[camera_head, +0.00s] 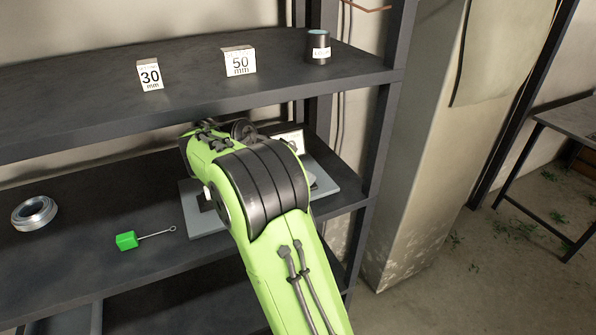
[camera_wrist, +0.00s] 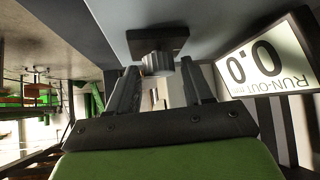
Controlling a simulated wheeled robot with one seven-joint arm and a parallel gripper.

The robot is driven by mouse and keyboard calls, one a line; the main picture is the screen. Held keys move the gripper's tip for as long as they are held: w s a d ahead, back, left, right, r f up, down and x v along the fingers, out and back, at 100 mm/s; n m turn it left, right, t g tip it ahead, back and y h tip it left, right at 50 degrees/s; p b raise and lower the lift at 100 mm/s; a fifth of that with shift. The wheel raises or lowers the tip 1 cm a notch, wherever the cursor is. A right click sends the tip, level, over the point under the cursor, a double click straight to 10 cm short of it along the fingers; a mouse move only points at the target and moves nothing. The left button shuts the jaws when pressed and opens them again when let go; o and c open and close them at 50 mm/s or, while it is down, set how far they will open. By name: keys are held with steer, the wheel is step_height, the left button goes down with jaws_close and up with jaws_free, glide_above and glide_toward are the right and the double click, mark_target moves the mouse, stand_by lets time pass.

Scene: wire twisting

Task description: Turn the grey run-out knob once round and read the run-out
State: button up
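The grey run-out knob (camera_wrist: 157,63) is ribbed and sits on a dark square mount (camera_wrist: 158,42) in the wrist view. My gripper (camera_wrist: 159,70) is open, with one finger on each side of the knob and a visible gap to each. How deep the knob sits between the fingertips is hard to tell. The run-out display (camera_wrist: 264,65) is upside down in the wrist view and reads 0.0. Part of a white panel (camera_head: 292,141), probably this display, shows behind my arm in the head view. My arm hides the knob and my gripper there.
A light grey base plate (camera_head: 326,184) lies on the lower shelf (camera_head: 85,225) under my arm. To its left are a green block with a wire loop (camera_head: 127,240) and a wire coil (camera_head: 34,212). The upper shelf holds 30 mm (camera_head: 149,75) and 50 mm (camera_head: 239,62) signs and a dark cup (camera_head: 318,47).

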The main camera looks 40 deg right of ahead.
steer(key=shift+o, duration=0.6)
